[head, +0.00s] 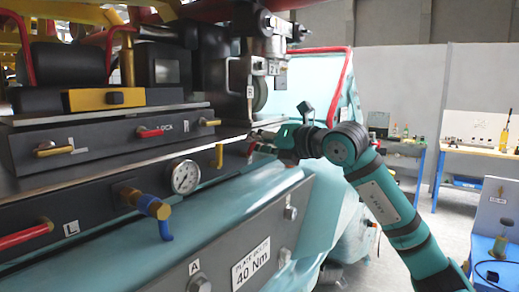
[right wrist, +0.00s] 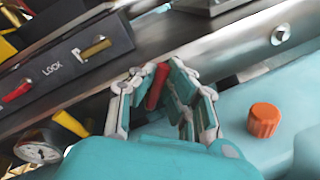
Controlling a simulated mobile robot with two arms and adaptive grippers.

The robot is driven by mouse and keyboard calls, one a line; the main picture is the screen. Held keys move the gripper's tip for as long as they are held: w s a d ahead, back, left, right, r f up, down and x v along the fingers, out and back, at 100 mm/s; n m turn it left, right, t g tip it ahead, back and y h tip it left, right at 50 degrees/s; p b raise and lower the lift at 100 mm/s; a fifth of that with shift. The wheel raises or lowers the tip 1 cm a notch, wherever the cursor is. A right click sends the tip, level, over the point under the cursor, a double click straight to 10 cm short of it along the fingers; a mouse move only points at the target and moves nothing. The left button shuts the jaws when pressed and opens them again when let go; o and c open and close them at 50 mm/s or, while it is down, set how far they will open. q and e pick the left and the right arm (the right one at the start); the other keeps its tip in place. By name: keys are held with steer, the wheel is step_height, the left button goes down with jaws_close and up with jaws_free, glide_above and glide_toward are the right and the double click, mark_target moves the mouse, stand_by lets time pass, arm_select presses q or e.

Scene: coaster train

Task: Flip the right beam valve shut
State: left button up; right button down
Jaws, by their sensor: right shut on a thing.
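The right beam valve's red handle (right wrist: 156,86) shows between the fingers of my right gripper (head: 260,138). In the right wrist view it stands slightly tilted, with a finger on either side. My right gripper is shut on this handle at the right end of the grey beam. The valve's body and the handle's lower end are hidden by the fingers. In the head view the arm reaches in from the right, and the gripper covers most of the handle. My left gripper is in neither view.
A pressure gauge (head: 185,177) and a yellow lever (head: 219,156) sit left of my gripper. A brass valve with a blue handle (head: 166,228) juts out lower left. Another red handle (head: 25,236) is at far left. An orange knob (right wrist: 264,119) stands right of my fingers.

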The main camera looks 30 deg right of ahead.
steer(key=n+b, duration=0.1)
steer(key=a+n+b, duration=0.1)
steer(key=n, duration=0.1)
steer(key=shift+s+a+t, duration=0.1)
steer(key=shift+s+t, duration=0.1)
steer(key=shift+t, duration=0.1)
steer(key=shift+s+a+r+n+t+h+b, duration=0.15)
steer(key=shift+a+n+b, duration=0.15)
steer(key=shift+n+b, duration=0.5)
steer(key=shift+s+a+n+t+h+b, duration=0.15)
steer(key=shift+a+n+b, duration=0.15)
steer(key=shift+n, duration=0.9)
steer(key=c, duration=1.4)
jaws_free()
steer(key=shift+r, duration=0.1)
steer(key=shift+o, duration=0.2)
steer(key=s, duration=0.3)
steer(key=s+d, duration=0.1)
steer(key=s, duration=0.2)
steer(key=s+d, duration=0.1)
steer(key=s, duration=0.3)
steer(key=shift+d, duration=0.1)
steer(key=shift+s, duration=0.8)
steer(key=shift+s, duration=0.15)
